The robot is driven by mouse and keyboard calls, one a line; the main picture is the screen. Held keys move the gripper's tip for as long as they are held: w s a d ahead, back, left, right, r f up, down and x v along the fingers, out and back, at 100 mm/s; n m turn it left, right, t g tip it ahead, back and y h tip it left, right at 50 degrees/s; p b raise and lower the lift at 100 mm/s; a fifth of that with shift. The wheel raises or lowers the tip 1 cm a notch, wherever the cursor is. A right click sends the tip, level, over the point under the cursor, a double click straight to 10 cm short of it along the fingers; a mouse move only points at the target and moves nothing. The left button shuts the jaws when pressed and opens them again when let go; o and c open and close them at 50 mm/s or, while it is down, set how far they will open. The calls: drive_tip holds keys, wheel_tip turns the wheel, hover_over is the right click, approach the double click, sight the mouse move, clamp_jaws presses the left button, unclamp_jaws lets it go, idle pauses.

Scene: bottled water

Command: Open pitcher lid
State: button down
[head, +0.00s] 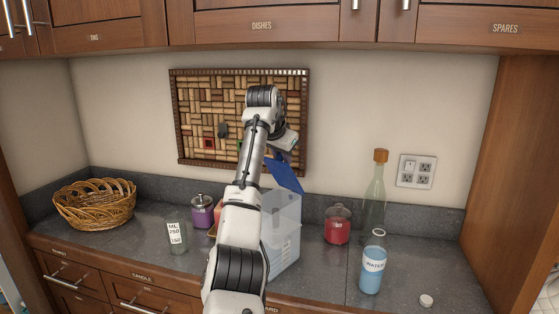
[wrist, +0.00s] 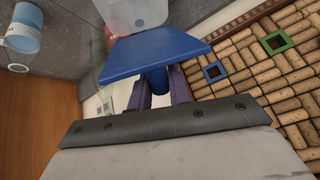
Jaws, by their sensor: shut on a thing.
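The clear square pitcher (head: 286,240) stands on the counter, partly hidden behind my arm. Its blue lid (head: 286,174) is tilted steeply above the pitcher, so the top is uncovered. The lid's lower corner is close to the rim; I cannot tell if they touch. In the wrist view the blue lid (wrist: 155,53) is in front of my gripper (wrist: 158,88), whose two fingers are shut around the blue knob on the lid. The pitcher (wrist: 135,14) shows beyond the lid. In the head view my arm hides the fingers.
A water bottle (head: 372,268), a tall corked green bottle (head: 374,205) and a red jar (head: 337,226) stand to the right. A white cap (head: 426,300) lies at the far right. A glass (head: 176,236), purple jar (head: 202,212) and basket (head: 95,205) are left. A cork board (head: 210,110) hangs behind.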

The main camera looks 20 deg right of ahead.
drive_tip(key=shift+w+d+r+y, duration=0.2)
drive_tip(key=shift+w+d+y, duration=0.05)
drive_tip(key=shift+d+y, duration=0.3)
drive_tip(key=shift+w+d+g, duration=0.1)
drive_tip(key=shift+g, duration=0.2)
drive_tip(key=c, duration=1.3)
unclamp_jaws()
drive_tip(key=shift+c, duration=0.2)
drive_tip(key=b+v, duration=0.1)
drive_tip(key=v, duration=0.6)
drive_tip(key=shift+r, duration=0.2)
